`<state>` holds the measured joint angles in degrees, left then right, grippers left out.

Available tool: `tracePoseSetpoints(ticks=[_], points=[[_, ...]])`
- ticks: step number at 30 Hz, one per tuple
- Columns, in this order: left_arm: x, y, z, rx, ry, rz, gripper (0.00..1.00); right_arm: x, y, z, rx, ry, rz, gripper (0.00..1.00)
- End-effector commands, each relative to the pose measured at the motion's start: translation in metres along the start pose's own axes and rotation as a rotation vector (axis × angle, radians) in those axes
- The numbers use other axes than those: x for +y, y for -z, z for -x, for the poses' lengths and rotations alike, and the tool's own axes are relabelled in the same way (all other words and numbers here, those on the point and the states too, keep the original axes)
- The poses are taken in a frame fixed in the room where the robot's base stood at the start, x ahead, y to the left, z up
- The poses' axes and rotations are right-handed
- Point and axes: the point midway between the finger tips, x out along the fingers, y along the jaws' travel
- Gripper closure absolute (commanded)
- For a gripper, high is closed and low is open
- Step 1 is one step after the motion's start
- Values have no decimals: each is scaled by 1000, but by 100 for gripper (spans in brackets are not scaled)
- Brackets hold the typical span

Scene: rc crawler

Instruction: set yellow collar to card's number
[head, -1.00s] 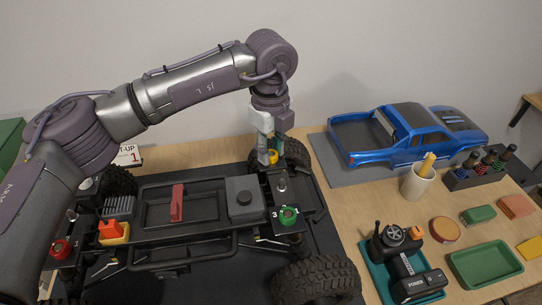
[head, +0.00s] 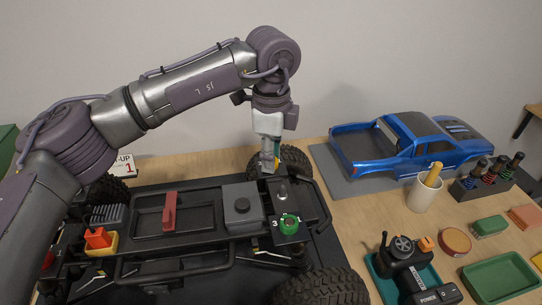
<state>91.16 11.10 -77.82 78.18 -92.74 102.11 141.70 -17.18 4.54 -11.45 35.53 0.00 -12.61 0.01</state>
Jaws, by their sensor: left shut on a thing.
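The yellow collar (head: 277,163) is at the far right corner of the crawler chassis (head: 190,258), mostly hidden by my left gripper (head: 270,166). My left gripper points down from above and is shut on the collar. The set-up card (head: 124,167) stands behind the chassis at the left and shows a red 1. The collar's own number marks cannot be made out. A green collar (head: 289,223) with a 3 beside it sits at the near right corner. My right gripper is not in view.
A blue truck body (head: 405,145) lies on a grey mat at the back right. A cup (head: 424,195), a rack of shocks (head: 487,178), a transmitter (head: 408,268) and a green tray (head: 500,280) stand right of the chassis. Large tyres flank the collars.

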Motion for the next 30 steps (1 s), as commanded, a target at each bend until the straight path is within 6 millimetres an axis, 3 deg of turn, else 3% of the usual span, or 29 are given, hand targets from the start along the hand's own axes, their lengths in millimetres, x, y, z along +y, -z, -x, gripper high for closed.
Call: tracePoseSetpoints(ticks=[11,12,16,25,30], points=[[-1,0,2,1,5,6,100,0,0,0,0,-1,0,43],[-1,0,2,0,5,6,62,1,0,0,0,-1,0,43],[-1,0,2,0,4,5,43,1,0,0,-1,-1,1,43],[0,0,2,0,2,4,43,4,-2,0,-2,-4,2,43],[-1,0,21,-1,5,4,43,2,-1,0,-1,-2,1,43]])
